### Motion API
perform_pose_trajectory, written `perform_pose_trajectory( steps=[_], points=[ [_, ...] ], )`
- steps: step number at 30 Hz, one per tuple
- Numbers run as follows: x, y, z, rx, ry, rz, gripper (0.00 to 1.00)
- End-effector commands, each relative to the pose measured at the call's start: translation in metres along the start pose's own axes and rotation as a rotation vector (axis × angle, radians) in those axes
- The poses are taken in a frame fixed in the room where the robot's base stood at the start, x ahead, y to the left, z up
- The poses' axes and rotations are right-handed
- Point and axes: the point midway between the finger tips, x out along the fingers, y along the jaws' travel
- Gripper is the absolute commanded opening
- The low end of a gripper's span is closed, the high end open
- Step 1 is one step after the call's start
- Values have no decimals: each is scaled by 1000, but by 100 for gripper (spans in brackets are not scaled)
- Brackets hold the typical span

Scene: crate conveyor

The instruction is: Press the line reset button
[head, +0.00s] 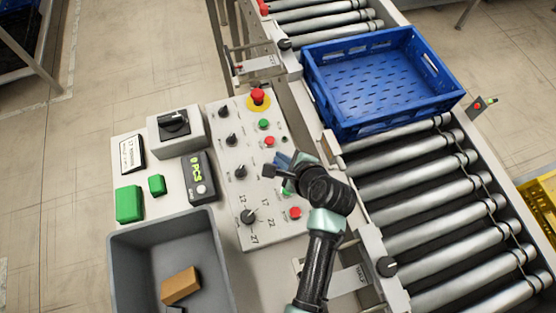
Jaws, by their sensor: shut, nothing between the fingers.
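A white control panel (228,152) stands beside the conveyor. It carries a red mushroom button on a yellow ring (258,97), an upper green button (263,124), an upper red button (269,141) and a lower red button (295,212). A lower green button is mostly hidden by my arm. The labels are too small to read, so I cannot tell which one is line reset. My gripper (270,170) is shut and empty over the right-middle of the panel, below the upper red button in the picture. I cannot tell whether it touches the panel.
Several black knobs (248,216) sit on the panel's left side. A grey bin (122,262) holds an orange-brown block (180,286). Left of the panel are a switch box (190,143), a black counter (198,190) and green blocks (129,204). A blue crate (335,106) sits on the roller conveyor (430,207).

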Motion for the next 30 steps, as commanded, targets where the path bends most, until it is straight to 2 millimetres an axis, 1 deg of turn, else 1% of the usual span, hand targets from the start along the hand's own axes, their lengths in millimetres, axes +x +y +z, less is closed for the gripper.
perform_pose_trajectory(
  steps=[7,15,30],
  points=[
    [0,0,0,0,0,0,0],
    [6,4,-4,0,0,-1,0],
    [7,5,-5,0,0,0,0]
  ],
)
